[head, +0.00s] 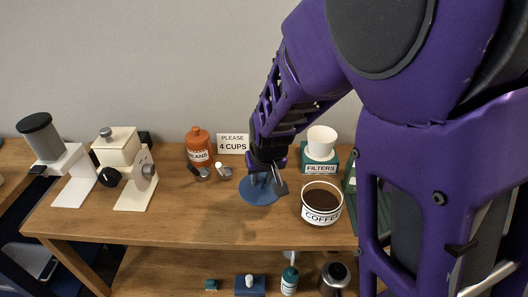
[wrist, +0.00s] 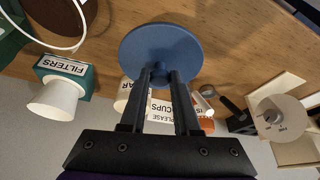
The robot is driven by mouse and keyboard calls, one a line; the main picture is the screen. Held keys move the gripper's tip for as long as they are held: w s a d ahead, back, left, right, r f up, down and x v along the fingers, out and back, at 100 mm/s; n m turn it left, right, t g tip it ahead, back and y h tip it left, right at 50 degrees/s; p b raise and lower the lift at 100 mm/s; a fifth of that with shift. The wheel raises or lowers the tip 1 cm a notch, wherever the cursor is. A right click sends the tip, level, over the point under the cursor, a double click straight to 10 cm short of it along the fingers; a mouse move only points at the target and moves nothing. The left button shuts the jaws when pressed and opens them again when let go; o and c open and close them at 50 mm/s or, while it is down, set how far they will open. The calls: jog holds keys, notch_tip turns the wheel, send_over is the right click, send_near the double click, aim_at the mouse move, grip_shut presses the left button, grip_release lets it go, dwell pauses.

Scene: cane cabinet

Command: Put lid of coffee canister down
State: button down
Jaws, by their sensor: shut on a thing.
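The lid is a round blue disc (head: 256,193) with a small knob on top. My gripper (wrist: 162,72) is shut on that knob, and the blue disc (wrist: 160,45) spreads out beyond the fingertips in the wrist view. In the head view the lid is over the wooden top, left of the coffee canister, and looks level. I cannot tell whether it touches the wood. The coffee canister (head: 322,215) is white with a COFFEE label; it stands open, showing brown contents. Its rim also shows in the wrist view (wrist: 62,46). My arm hides part of the lid.
A teal FILTERS box (head: 320,166) with a white cup stands behind the canister. A PLEASE 4 CUPS sign (head: 233,144), an orange bottle (head: 198,150) and small scoops (head: 222,172) sit behind and left. A cream grinder (head: 122,168) stands further left. The front-left wooden top (head: 190,220) is clear.

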notch_tip(320, 180, down, 8)
jog(key=shift+f+b, duration=0.1)
jog(key=shift+b, duration=1.15)
jog(key=c, duration=0.6)
grip_release()
jog(key=shift+f, duration=0.1)
jog(key=shift+c, duration=0.2)
jog(key=p+v, duration=0.5)
jog(key=v, duration=0.7)
jog(key=shift+r, duration=0.2)
